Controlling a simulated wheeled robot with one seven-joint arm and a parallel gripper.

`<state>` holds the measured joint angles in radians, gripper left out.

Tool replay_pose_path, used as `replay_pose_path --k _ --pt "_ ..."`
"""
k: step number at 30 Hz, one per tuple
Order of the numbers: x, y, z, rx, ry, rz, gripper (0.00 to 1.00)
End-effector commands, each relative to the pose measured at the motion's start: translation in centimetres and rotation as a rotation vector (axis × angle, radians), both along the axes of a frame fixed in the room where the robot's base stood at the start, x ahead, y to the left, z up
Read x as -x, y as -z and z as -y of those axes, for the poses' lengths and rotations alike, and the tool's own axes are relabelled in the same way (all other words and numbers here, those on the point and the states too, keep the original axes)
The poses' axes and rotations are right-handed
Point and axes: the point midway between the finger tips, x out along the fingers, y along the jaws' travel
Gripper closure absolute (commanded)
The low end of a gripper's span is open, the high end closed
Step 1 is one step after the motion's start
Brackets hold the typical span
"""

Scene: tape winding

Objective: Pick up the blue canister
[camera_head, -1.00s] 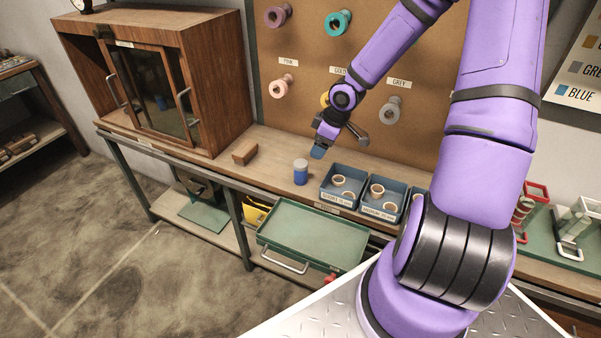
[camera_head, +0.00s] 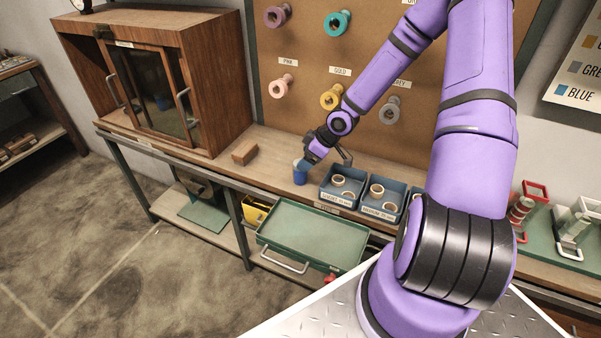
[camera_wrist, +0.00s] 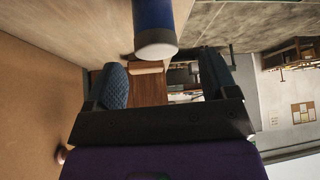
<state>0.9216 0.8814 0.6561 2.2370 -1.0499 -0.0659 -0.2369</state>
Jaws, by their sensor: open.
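The blue canister (camera_head: 300,175) stands upright on the workbench, left of the blue bins. Its pale top is partly covered by my gripper in the head view. My gripper (camera_head: 304,163) is at the canister's upper part, coming from the right. In the wrist view the canister (camera_wrist: 153,18) shows at the top, its pale end towards the camera. The two dark padded fingers of my gripper (camera_wrist: 163,82) are apart, with a clear gap between them. The canister appears just beyond the fingertips in that view; I cannot tell if any finger touches it.
Blue bins (camera_head: 322,191) with tape rings stand close right of the canister. A wooden block (camera_head: 244,152) lies to the left, before a wooden cabinet (camera_head: 222,95). A pegboard (camera_head: 300,105) with coloured spools rises behind. Bench between block and canister is clear.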

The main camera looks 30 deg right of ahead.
Motion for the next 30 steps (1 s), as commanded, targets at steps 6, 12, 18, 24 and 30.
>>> replay_pose_path --k 6,12,18,24,30 --pt "-0.3 0.7 -0.3 0.002 0.0 0.0 0.21" --pt "-0.9 1.8 -0.8 0.002 -0.003 -0.001 0.21" --pt "-2.0 3.8 -1.5 0.002 -0.003 -0.001 0.21" --pt "-2.5 5.0 -1.9 0.001 0.0 -0.001 0.21" --pt "-2.6 5.1 -2.0 0.001 0.001 0.0 0.21"
